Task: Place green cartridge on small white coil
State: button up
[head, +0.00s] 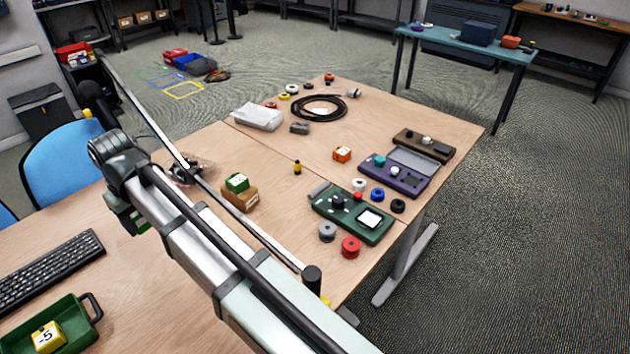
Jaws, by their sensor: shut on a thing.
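My gripper (130,220) hangs below the end of my arm at the left, partly hidden by the arm. It is shut on a small green thing (141,229), of which only a sliver shows, so I cannot tell its shape. A green block with a white label (237,183) sits on a brown box (240,199), right of the gripper. A small white coil (359,184) lies on the table at the right, beside a green device (354,214). Nothing shows on top of it. Another white coil (292,88) lies at the far end.
A grey coil (327,231), a red coil (351,247), a blue coil (377,194) and a black coil (398,206) lie near the green device. The table's middle is mostly clear.

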notch_tip(320, 180, up, 3)
jog(key=shift+w, duration=0.1)
jog(key=w+d+m, duration=0.1)
jog(key=w+d, duration=0.3)
jog(key=w, duration=0.1)
jog(key=w+d+m, duration=0.1)
jog(key=w+d, duration=0.3)
jog(key=w, duration=0.1)
jog(key=w+d+m, duration=0.1)
jog(key=w+d, duration=0.3)
jog(key=w, duration=0.1)
jog(key=shift+d+f, duration=0.15)
jog(key=shift+d, duration=0.2)
jog(key=w+d+m, duration=0.2)
jog(key=w+d, duration=0.5)
jog(key=d, duration=0.3)
jog(key=w+d+m, duration=0.2)
jog(key=w+d, duration=0.4)
jog(key=d, duration=0.4)
jog(key=m+h, duration=0.1)
jog(key=m, duration=0.2)
send_over(359, 181)
jog(key=shift+t, duration=0.3)
jog(key=shift+s+f, duration=0.2)
jog(key=shift+f, duration=10.35)
jog(key=shift+f, duration=0.2)
jog(key=o, duration=1)
